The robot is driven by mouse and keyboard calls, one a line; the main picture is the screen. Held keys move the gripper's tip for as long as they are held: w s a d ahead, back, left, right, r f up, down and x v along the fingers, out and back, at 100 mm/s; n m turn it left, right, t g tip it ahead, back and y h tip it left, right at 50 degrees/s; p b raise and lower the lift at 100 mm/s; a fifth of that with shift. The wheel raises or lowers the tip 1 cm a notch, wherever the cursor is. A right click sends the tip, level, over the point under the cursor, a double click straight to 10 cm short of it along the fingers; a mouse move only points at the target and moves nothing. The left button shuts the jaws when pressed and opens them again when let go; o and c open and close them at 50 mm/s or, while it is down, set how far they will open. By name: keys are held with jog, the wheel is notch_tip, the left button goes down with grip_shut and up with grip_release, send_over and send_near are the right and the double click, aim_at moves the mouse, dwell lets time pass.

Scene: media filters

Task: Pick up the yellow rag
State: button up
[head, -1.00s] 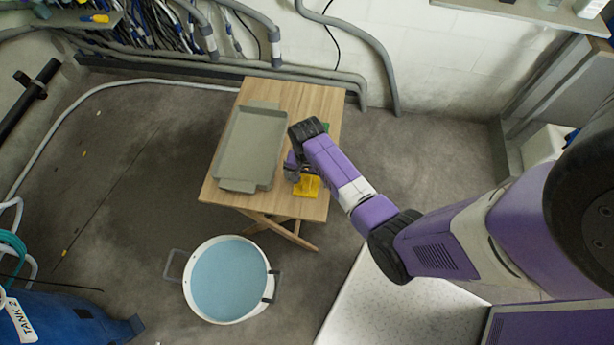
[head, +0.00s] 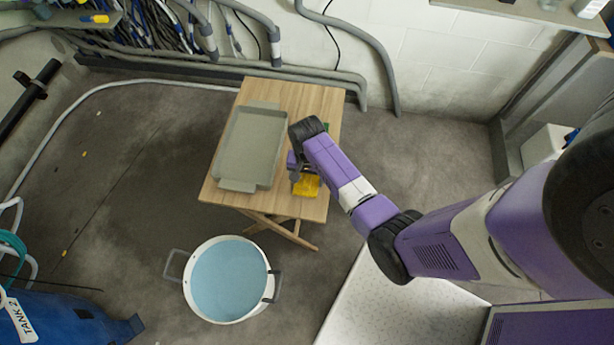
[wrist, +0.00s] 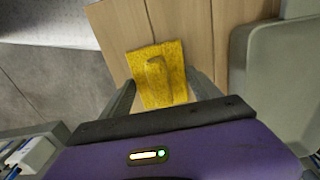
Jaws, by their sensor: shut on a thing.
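The yellow rag (head: 307,186) lies on the wooden table (head: 287,206) near its front right edge, partly hidden by my arm in the head view. In the wrist view the rag (wrist: 160,75) spreads flat with a raised fold in its middle. My gripper (wrist: 158,90) reaches down over the rag, one finger at each side of it. It is shut on the rag. The exact contact at the fingertips is hard to make out.
A grey tray (head: 252,149) lies on the table left of my gripper. A green thing is mostly hidden behind my arm. A white pot (head: 229,279) with blue contents stands on the floor in front. Pipes and cables run along the back wall.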

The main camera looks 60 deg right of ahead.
aim_at(307, 178)
notch_tip(307, 178, up, 19)
jog(key=shift+r+p, duration=0.2)
jog(key=shift+p, duration=0.2)
